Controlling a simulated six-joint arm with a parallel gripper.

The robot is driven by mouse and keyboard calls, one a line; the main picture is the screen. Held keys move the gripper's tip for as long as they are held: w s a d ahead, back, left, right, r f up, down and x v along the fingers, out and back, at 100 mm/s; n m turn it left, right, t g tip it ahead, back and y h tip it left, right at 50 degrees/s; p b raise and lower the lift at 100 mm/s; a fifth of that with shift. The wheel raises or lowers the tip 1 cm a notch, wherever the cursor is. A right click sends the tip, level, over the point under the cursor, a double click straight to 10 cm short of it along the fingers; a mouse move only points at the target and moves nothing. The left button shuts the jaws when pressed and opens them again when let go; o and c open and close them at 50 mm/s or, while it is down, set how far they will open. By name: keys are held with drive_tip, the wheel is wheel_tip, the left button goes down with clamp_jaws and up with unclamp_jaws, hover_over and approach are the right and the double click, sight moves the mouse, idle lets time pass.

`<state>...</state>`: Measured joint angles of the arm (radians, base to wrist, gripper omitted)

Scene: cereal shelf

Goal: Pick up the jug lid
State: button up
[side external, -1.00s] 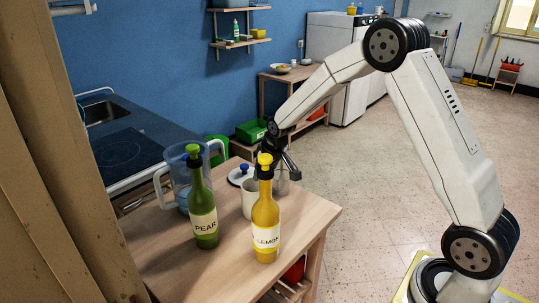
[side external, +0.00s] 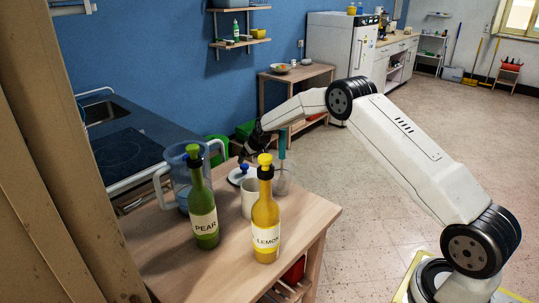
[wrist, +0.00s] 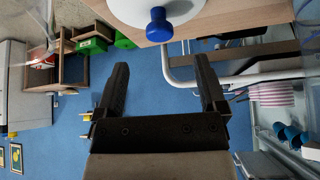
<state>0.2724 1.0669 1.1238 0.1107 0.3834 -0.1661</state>
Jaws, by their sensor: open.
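The jug lid (side external: 240,175) is a white disc with a blue knob, lying on the wooden table behind the white mug. In the wrist view the lid (wrist: 158,22) shows at the top, with its blue knob pointing toward the bottom of the picture. My gripper (side external: 246,156) is at the back of the table, close to the lid and apart from it. In the wrist view the gripper (wrist: 158,75) is open and empty, its two fingers parallel, with the knob just beyond and between them. The clear jug (side external: 181,175) stands left of the lid, partly behind the green bottle.
A green PEAR bottle (side external: 203,215) and a yellow LEMON bottle (side external: 265,225) stand near the front of the table (side external: 300,230). A white mug (side external: 249,203) stands behind the yellow bottle. A clear glass (side external: 283,183) with a blue stick stands at the table's right edge.

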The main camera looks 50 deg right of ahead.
sight(245, 166)
drive_tip(key=shift+x, duration=1.3)
drive_tip(key=shift+x, duration=2.6)
clamp_jaws()
